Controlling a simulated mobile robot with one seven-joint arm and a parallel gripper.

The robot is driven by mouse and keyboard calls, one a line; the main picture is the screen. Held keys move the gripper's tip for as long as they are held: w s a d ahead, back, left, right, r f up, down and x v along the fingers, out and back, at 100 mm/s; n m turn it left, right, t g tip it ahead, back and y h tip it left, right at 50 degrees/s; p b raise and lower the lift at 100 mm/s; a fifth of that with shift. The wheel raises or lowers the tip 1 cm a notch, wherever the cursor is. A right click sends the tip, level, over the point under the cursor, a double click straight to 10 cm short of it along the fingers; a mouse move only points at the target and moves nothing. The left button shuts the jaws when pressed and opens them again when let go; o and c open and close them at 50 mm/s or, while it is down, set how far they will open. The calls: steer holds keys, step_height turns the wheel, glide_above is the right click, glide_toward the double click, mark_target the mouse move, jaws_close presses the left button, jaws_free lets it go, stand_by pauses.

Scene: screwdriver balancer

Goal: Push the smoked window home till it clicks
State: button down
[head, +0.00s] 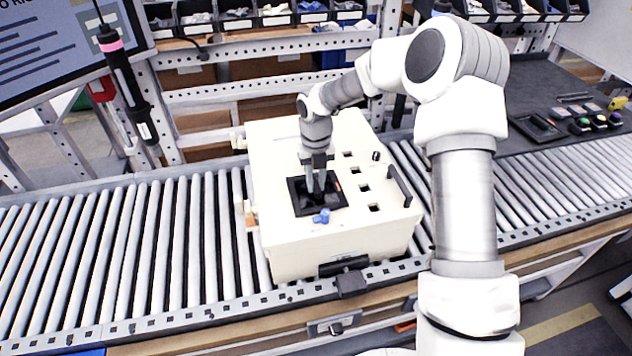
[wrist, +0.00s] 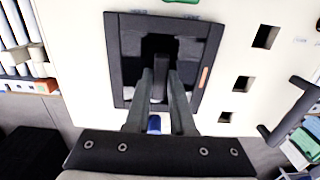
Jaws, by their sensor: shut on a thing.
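The smoked window (head: 299,198) is a dark square panel in a black frame on top of the cream housing (head: 285,240). In the wrist view the smoked window (wrist: 128,45) fills the upper middle, with an orange mark on its right side. My gripper (head: 318,188) reaches down over its middle. In the wrist view my gripper (wrist: 160,75) has its two fingers close together on a dark upright piece that seems part of the window. The fingers hide much of the centre. I cannot tell whether the window sits flush.
A blue part (head: 322,217) lies at the window's near edge. Square holes (head: 364,188) and a black handle (head: 399,186) are to the right on the housing. The housing stands on a roller conveyor (head: 130,240). A hanging screwdriver (head: 125,85) is at the left.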

steer(key=shift+f, duration=0.25)
stand_by(0.5)
steer(key=c, duration=0.7)
jaws_free()
step_height(320, 180, up, 18)
steer(key=shift+f, duration=0.25)
